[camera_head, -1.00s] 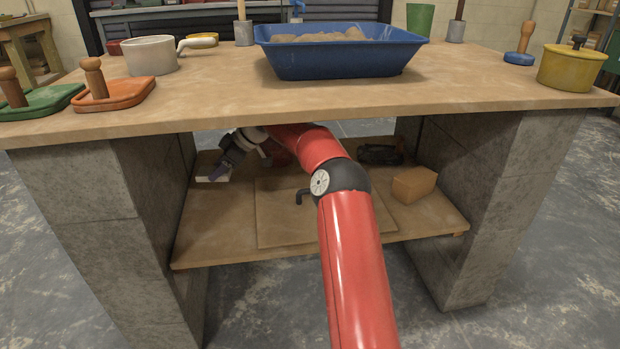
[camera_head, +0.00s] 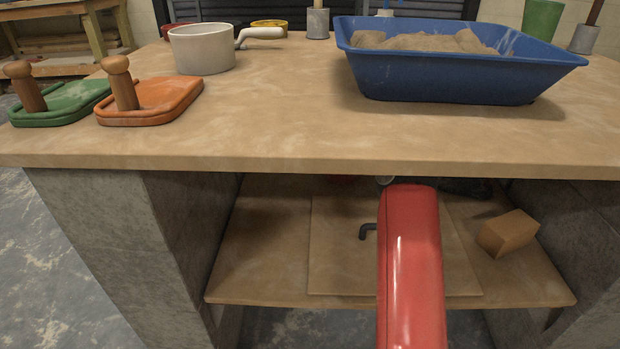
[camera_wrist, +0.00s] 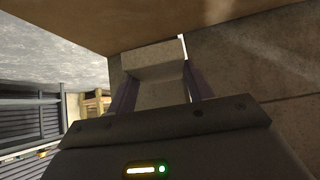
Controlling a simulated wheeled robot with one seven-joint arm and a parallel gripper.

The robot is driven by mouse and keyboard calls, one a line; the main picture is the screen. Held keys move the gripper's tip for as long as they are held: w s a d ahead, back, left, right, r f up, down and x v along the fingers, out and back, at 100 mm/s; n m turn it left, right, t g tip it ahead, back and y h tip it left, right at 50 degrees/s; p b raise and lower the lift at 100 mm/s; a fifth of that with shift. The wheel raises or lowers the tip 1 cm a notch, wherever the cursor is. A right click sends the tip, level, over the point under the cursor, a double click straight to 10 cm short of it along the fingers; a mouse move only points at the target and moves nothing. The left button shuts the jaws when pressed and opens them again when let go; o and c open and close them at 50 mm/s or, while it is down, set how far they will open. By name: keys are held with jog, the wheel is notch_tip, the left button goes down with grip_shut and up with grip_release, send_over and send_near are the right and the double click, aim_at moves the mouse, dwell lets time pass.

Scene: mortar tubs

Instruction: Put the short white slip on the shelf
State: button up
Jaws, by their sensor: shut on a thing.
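In the wrist view my gripper (camera_wrist: 160,88) has its two fingers on either side of a pale, blocky thing (camera_wrist: 154,61), and it is shut on it. I take this to be the short white slip, though it looks greyish in the shade and I cannot read any marking. In the head view my gripper and the slip are hidden under the worktop; only my red arm link shows, reaching in beneath the edge. The lower shelf (camera_head: 262,262) is a brown board between the concrete supports. Its visible left part is bare.
The worktop (camera_head: 270,135) overhangs the shelf, with concrete supports (camera_head: 130,235) at the sides. A raised panel with a dark hook-like handle (camera_head: 367,231) and a tan block (camera_head: 507,233) are on the shelf. Above stand a blue tub (camera_head: 450,78), a white pot (camera_head: 202,50) and floats (camera_head: 150,100).

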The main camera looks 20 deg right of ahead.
notch_tip(320, 180, down, 9)
jog(key=shift+b, duration=0.75)
jog(key=o, duration=1.2)
jog(key=shift+c, duration=0.2)
jog(key=p+v, duration=0.1)
jog(key=v, duration=1.1)
jog(key=shift+s, duration=0.1)
